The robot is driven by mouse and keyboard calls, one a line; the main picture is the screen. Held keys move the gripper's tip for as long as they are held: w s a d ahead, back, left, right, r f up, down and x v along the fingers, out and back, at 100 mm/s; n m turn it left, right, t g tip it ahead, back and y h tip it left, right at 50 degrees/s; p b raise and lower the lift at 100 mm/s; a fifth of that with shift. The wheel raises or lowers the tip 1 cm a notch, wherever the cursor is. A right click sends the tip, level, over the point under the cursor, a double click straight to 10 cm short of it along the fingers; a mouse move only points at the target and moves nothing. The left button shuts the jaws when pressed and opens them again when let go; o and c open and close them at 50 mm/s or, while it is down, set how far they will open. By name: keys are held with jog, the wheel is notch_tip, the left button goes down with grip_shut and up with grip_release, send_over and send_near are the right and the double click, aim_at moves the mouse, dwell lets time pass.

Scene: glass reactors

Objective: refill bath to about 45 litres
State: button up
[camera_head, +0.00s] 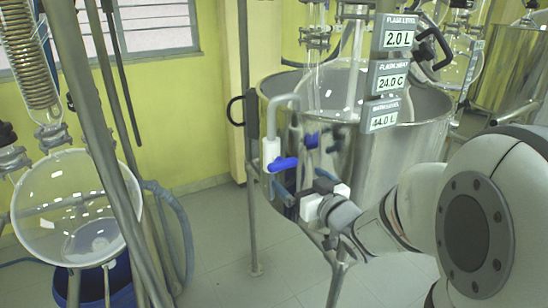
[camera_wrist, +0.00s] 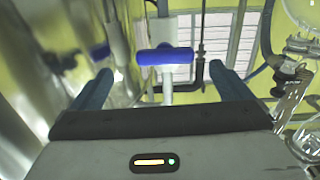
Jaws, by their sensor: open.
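The bath (camera_head: 375,160) is a large shiny steel vessel in the head view, with a glass flask (camera_head: 342,88) inside it. The lowest display (camera_head: 384,120) beside the flask reads 44.0 L. A pale bent tap pipe (camera_head: 271,150) stands at the bath's left side, with a blue valve handle (camera_head: 284,164) on it. In the wrist view the blue handle (camera_wrist: 165,56) lies crosswise, ahead of and between the fingers. My gripper (camera_head: 304,184) is open and empty, just below the handle and apart from it. Its two fingers also show in the wrist view (camera_wrist: 160,78).
The upper displays read 2.0 L (camera_head: 399,39) and 24.0 C (camera_head: 389,82). A round glass flask (camera_head: 75,205) on metal posts stands at the left above a blue container (camera_head: 90,285). Another steel vessel (camera_head: 510,70) stands at the right.

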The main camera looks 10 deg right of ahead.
aim_at(285, 167)
jog(key=shift+y, duration=0.3)
jog(key=x, duration=0.8)
jog(key=shift+a+r, duration=0.2)
jog(key=shift+r, duration=0.05)
jog(key=c, duration=1)
